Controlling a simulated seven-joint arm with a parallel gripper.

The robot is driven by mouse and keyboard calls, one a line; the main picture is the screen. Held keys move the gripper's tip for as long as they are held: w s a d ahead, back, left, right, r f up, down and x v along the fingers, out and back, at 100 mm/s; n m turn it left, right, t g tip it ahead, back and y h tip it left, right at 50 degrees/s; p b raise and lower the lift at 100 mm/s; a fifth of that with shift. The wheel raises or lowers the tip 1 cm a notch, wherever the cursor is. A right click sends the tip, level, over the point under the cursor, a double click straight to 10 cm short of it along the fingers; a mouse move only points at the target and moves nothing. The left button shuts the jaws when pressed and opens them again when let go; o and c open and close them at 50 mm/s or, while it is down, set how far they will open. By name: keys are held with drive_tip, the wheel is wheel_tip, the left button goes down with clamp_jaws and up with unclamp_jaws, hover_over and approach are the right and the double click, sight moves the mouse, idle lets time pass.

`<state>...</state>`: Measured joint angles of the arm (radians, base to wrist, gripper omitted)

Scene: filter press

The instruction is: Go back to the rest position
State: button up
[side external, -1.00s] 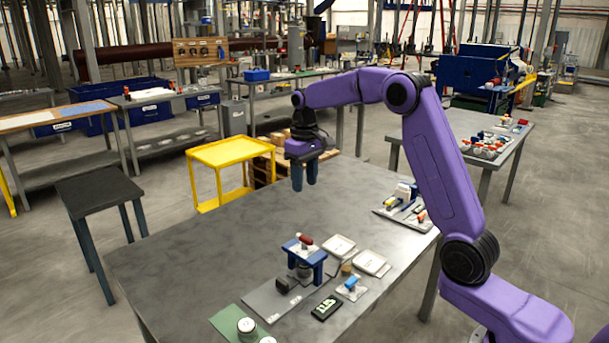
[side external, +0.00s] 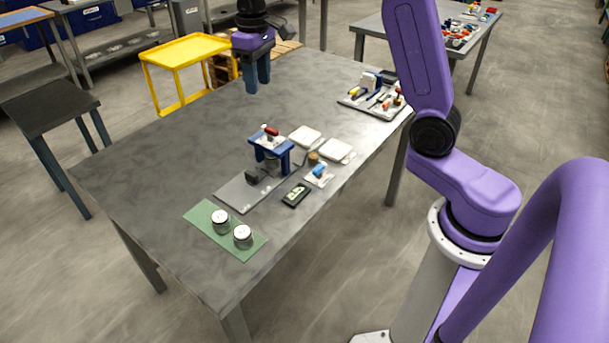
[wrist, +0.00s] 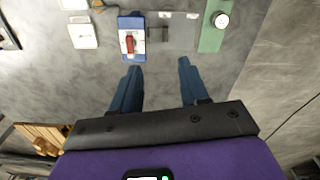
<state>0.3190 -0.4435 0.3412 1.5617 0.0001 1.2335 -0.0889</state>
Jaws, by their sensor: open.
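My gripper (side external: 257,86) hangs fingers down, open and empty, above the far left part of the grey table (side external: 150,170). In the wrist view its two blue fingers (wrist: 159,68) stand apart with only bare table between them. The blue press (side external: 284,153) with a red handle stands near the table's middle, apart from my gripper. It also shows in the wrist view (wrist: 138,22), beyond the left fingertip.
A green mat (side external: 247,253) carries two jars with white lids (side external: 220,218). A grey plate (side external: 232,194), two white trays (side external: 305,137) and a dark device (side external: 296,195) lie around the press. A tool tray (side external: 385,109) is at the right. A yellow cart (side external: 190,49) stands beyond the table.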

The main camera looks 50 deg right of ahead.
drive_tip(key=s+a+f+n, duration=0.1)
drive_tip(key=s+a+n, duration=0.25)
drive_tip(key=s, duration=0.55)
drive_tip(key=s+a+n, duration=0.2)
drive_tip(key=s+a, duration=0.3)
drive_tip(key=s, duration=0.3)
drive_tip(key=s+d+f+n, duration=0.2)
drive_tip(key=s, duration=0.7)
drive_tip(key=s+d+f+n, duration=0.1)
drive_tip(key=s+f+n, duration=0.1)
drive_tip(key=s, duration=0.6)
drive_tip(key=shift+s+d+f+n, duration=0.2)
drive_tip(key=shift+s+d+n, duration=0.15)
drive_tip(key=shift+d, duration=0.05)
idle(0.4)
